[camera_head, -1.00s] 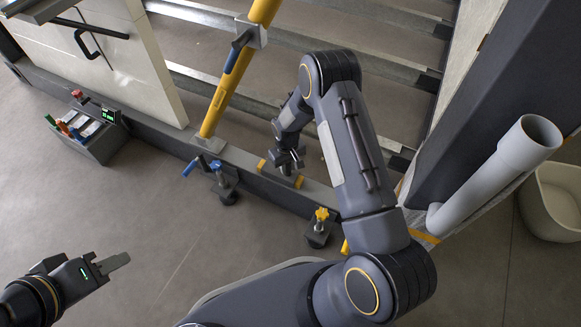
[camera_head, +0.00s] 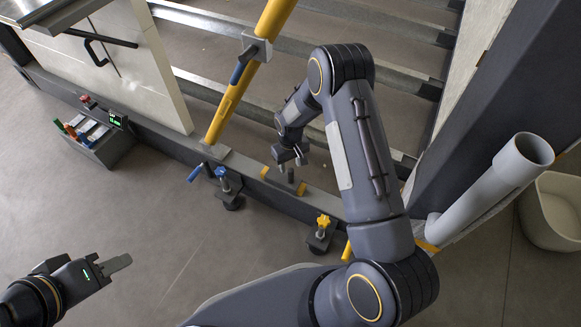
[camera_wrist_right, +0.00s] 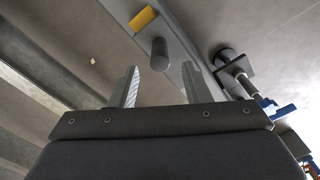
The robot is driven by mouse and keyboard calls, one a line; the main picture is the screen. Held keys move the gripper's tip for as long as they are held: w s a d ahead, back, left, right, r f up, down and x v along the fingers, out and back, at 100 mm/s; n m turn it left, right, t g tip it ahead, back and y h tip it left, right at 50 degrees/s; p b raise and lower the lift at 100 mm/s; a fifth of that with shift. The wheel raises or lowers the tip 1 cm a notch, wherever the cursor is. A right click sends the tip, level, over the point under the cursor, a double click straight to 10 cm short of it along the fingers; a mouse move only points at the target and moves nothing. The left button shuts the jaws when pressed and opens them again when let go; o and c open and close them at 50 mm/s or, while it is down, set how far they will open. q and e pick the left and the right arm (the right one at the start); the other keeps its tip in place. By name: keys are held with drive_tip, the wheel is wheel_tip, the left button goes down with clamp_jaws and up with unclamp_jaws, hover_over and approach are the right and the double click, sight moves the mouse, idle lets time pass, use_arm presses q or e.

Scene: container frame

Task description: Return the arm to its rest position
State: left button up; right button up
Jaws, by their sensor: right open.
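My right arm (camera_head: 362,150) reaches forward from the lower right in the head view. Its gripper (camera_head: 290,163) hangs close above the dark floor beam, by a short grey peg (camera_head: 290,175). In the right wrist view the right gripper (camera_wrist_right: 160,82) is open, with its two fingers apart. The grey peg (camera_wrist_right: 159,54) shows beyond the fingertips, and nothing is held between the fingers. My left gripper (camera_head: 118,264) is at the lower left over bare floor. Its fingers are seen edge-on, so its opening cannot be made out.
A yellow post (camera_head: 240,88) slants up behind the beam (camera_head: 257,190). A blue-handled clamp (camera_head: 225,180) and a yellow-knobbed clamp (camera_head: 321,228) stand along the beam. A grey pipe (camera_head: 490,190) is at the right. A toolbox (camera_head: 98,138) sits left. The floor in front is clear.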

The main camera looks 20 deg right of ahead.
drive_tip(key=shift+r, duration=0.9)
drive_tip(key=shift+r, duration=0.1)
drive_tip(key=s+d+r+m+t+y, duration=0.1)
drive_tip(key=s+r, duration=0.3)
drive_tip(key=r, duration=0.7)
drive_tip(key=s+d+r+m+t+y, duration=0.1)
drive_tip(key=s+r, duration=0.3)
drive_tip(key=r, duration=0.7)
drive_tip(key=s+a+r+t+y, duration=0.1)
drive_tip(key=s+r, duration=0.2)
drive_tip(key=s, duration=0.4)
drive_tip(key=s+a+r+m+t, duration=0.1)
drive_tip(key=s+r, duration=0.2)
drive_tip(key=s, duration=0.4)
drive_tip(key=s+a+r+t+y, duration=0.1)
drive_tip(key=s+r+t, duration=0.15)
drive_tip(key=s, duration=0.35)
wheel_tip(320, 180, up, 34)
drive_tip(key=p, duration=3.3)
drive_tip(key=shift+s+a+g, duration=0.3)
drive_tip(key=shift+s+g, duration=0.15)
